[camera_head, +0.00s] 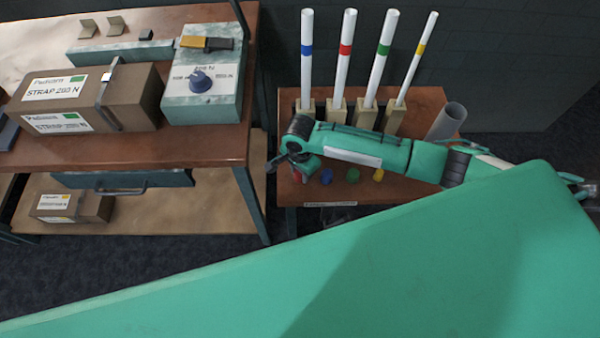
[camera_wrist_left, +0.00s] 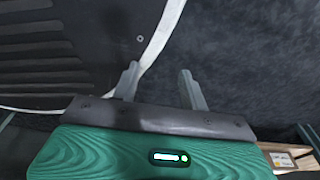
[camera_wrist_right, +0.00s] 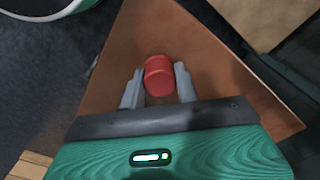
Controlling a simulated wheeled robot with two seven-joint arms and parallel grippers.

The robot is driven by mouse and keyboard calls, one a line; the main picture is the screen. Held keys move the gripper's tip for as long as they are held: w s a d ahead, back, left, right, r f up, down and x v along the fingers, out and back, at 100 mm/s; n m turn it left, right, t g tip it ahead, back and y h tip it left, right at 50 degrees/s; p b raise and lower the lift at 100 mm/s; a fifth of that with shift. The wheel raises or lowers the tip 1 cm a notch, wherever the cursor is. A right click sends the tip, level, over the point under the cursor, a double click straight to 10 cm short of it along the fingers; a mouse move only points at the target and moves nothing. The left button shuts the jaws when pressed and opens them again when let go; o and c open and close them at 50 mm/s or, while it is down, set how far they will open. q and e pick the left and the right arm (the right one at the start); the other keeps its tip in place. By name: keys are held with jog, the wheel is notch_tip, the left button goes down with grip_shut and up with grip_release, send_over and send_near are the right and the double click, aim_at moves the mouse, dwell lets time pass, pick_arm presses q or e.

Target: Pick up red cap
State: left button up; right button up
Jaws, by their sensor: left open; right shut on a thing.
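The red cap (camera_wrist_right: 159,76) is a small ribbed cylinder, seen in the right wrist view between the fingers of my right gripper (camera_wrist_right: 158,88). That gripper is shut on it, over the brown table corner. In the head view, the right gripper (camera_head: 299,166) is low at the left part of the small table, and only a bit of red (camera_head: 302,179) shows under it. My left gripper (camera_wrist_left: 160,82) is open and empty in the left wrist view, above the dark floor.
Blue (camera_head: 326,176), green (camera_head: 352,175) and yellow (camera_head: 378,175) caps sit in a row on the small table (camera_head: 425,99). Behind my right arm stand several upright white tubes with coloured bands in wooden blocks, and a grey cylinder (camera_head: 446,121). A workbench (camera_head: 200,148) stands at left.

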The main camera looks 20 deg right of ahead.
pick_arm(q)
jog(key=shift+s+p, duration=0.55)
jog(key=shift+s, duration=0.25)
pick_arm(e)
notch_tip(320, 180, up, 18)
jog(key=shift+r, duration=0.25)
